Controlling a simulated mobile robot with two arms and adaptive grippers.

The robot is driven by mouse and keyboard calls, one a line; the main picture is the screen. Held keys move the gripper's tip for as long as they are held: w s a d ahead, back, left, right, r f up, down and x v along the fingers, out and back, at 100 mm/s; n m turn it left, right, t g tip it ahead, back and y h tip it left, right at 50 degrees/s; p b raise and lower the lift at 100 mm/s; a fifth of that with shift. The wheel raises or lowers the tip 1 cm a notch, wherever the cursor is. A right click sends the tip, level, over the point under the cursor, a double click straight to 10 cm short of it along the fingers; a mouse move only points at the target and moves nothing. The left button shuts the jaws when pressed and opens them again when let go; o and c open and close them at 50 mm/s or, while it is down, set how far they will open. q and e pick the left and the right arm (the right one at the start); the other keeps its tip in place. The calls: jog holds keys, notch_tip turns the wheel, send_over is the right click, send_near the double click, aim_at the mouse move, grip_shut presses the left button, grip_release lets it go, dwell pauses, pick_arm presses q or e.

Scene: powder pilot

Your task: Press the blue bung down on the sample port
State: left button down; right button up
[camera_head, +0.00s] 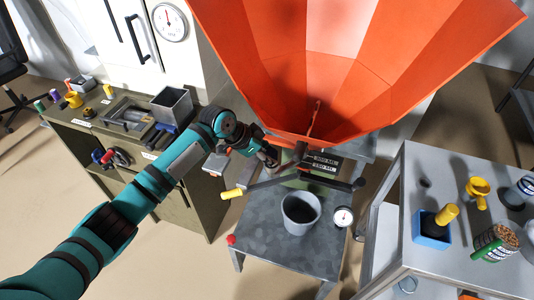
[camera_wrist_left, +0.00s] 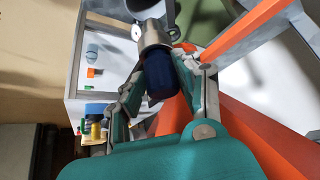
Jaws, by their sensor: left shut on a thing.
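My left gripper (camera_head: 271,157) reaches in below the orange hopper (camera_head: 345,65), beside its outlet. In the left wrist view, the left gripper (camera_wrist_left: 170,66) is shut on the dark blue bung (camera_wrist_left: 160,82), with one finger on each side. The bung lines up with a grey metal tube, apparently the sample port (camera_wrist_left: 152,37), and meets its end. I cannot tell how deep the bung sits. In the head view, the bung and port are hidden behind my gripper and cannot be made out. My right gripper is not in view.
A grey bucket (camera_head: 300,212) and a small dial (camera_head: 343,216) stand on the metal table (camera_head: 262,240) below the hopper. A yellow-tipped handle (camera_head: 232,193) sticks out near my gripper. A side table (camera_head: 398,240) at right holds a blue box (camera_head: 432,236) and jars.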

pick_arm(q)
jog(key=shift+f, duration=0.6)
